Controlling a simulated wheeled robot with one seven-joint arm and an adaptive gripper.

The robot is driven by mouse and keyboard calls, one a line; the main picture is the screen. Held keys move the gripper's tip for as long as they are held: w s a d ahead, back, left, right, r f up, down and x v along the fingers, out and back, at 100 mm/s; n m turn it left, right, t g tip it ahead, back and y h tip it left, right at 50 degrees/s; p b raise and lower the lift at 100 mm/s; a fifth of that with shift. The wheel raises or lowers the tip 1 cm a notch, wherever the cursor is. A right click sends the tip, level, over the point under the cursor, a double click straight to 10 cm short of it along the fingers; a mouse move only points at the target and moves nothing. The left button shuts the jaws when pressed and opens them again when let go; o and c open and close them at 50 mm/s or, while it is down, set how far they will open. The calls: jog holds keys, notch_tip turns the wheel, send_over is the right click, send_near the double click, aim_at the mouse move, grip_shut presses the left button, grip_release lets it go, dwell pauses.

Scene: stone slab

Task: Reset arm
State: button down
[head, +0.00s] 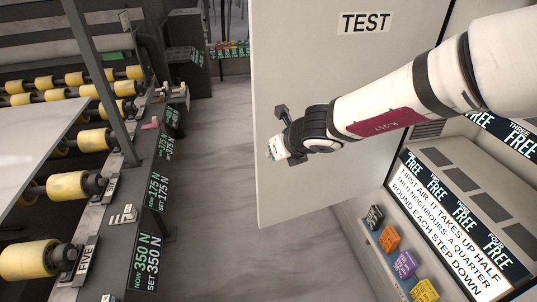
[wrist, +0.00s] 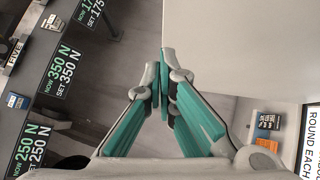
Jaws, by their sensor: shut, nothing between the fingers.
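My arm reaches in from the right in the head view. My gripper (head: 275,150) is in mid-air in front of the white door panel marked TEST (head: 330,100), near its left edge. In the wrist view my gripper (wrist: 163,60) has its green-lined fingers together at the tips, with nothing between them. The panel also fills the upper right of the wrist view (wrist: 250,45). I cannot tell how far the fingers are from the panel.
A roller machine with yellow rollers (head: 68,186) and force labels (head: 146,262) lines the left. A cabinet with coloured blocks (head: 404,264) and a printed sign (head: 450,225) stands at right. Grey floor (head: 225,200) is clear between.

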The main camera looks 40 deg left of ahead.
jog(key=shift+s+d+r, duration=0.15)
jog(key=shift+d+r, duration=0.25)
jog(key=w+d+r+n+t, duration=0.1)
jog(key=d+r+n, duration=0.5)
jog(key=d+r, duration=0.3)
jog(key=w+d+r+n+t, duration=0.1)
jog(key=w+d+r+n, duration=0.1)
jog(key=d+r+n, duration=0.7)
jog(key=s+d+n+h, duration=0.2)
jog(key=s+d, duration=0.4)
jog(key=d, duration=0.6)
jog(key=s+d+f+n+h, duration=0.1)
jog(key=s+d, duration=0.5)
jog(key=d, duration=0.7)
jog(key=s+d+f+n+h, duration=0.1)
jog(key=s+d+n+h, duration=0.3)
jog(key=d, duration=0.9)
jog(key=shift+s+f+h, duration=0.2)
jog(key=shift+s+h, duration=0.5)
jog(key=shift+s, duration=0.25)
jog(key=shift+a, duration=0.1)
